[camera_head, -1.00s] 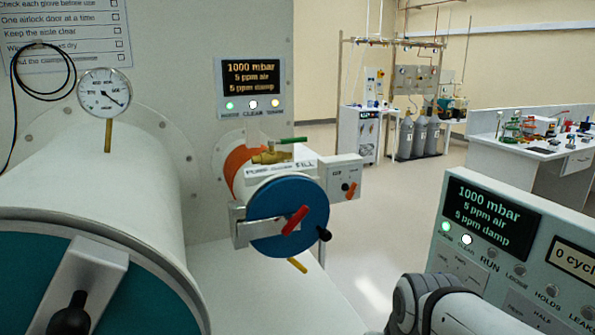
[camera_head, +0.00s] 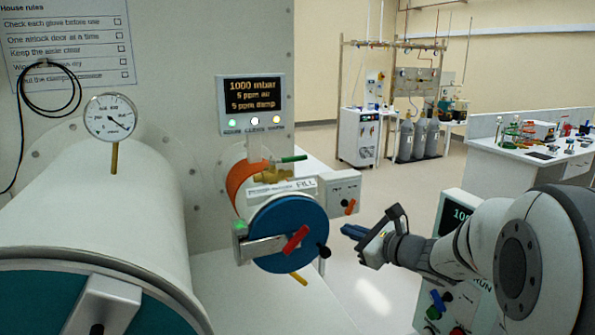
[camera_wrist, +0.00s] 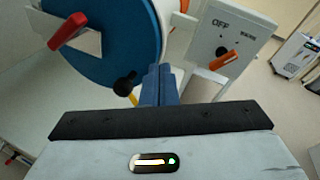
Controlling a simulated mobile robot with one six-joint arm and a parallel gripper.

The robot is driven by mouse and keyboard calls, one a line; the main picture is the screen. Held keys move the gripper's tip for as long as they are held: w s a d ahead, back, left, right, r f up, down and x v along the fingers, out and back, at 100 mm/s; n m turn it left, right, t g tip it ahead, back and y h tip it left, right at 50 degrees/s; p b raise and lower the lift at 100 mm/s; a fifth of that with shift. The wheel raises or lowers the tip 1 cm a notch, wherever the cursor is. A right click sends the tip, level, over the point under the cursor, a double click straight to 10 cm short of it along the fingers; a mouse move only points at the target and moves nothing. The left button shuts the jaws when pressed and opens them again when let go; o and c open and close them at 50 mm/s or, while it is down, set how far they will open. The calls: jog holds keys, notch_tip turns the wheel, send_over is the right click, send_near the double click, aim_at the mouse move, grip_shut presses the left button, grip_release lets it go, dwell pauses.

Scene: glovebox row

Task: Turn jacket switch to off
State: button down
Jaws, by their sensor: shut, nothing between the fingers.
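My gripper (camera_head: 348,231) is shut and empty, just below and in front of the box. In the wrist view its blue fingers (camera_wrist: 158,84) are together, left of the lever and apart from it.
The blue door (camera_head: 288,240) has a red handle (camera_head: 295,240) and a black knob (camera_head: 323,252) close to my fingers. A brass valve with a green lever (camera_head: 293,158) is above. A large white cylinder (camera_head: 90,220) stands left. Open floor lies behind.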

jog(key=w+d+r+m+t+h, duration=0.2)
jog(key=w+d+m+t+h, duration=0.15)
jog(key=w+d+m, duration=0.3)
jog(key=shift+t+y, duration=0.25)
jog(key=shift+t, duration=0.1)
jog(key=shift+p+x, duration=0.35)
jog(key=shift+x, duration=2.55)
jog(key=shift+f+b, duration=0.3)
jog(key=shift+b, duration=0.35)
jog(key=shift+s+a+m+b, duration=0.2)
jog(key=shift+a+b, duration=0.35)
jog(key=shift+b, duration=0.75)
jog(key=shift+s+a+m+b, duration=0.1)
jog(key=shift+s+a+b, duration=0.35)
jog(key=shift+b, duration=0.85)
jog(key=shift+w+a+r, duration=0.1)
jog(key=shift+w+r, duration=0.05)
jog(key=shift+r, duration=0.35)
jog(key=b, duration=0.1)
send_near(354, 200)
jog(key=shift+w+a+r, duration=0.1)
jog(key=shift+a+r, duration=0.85)
jog(key=shift+a, duration=0.3)
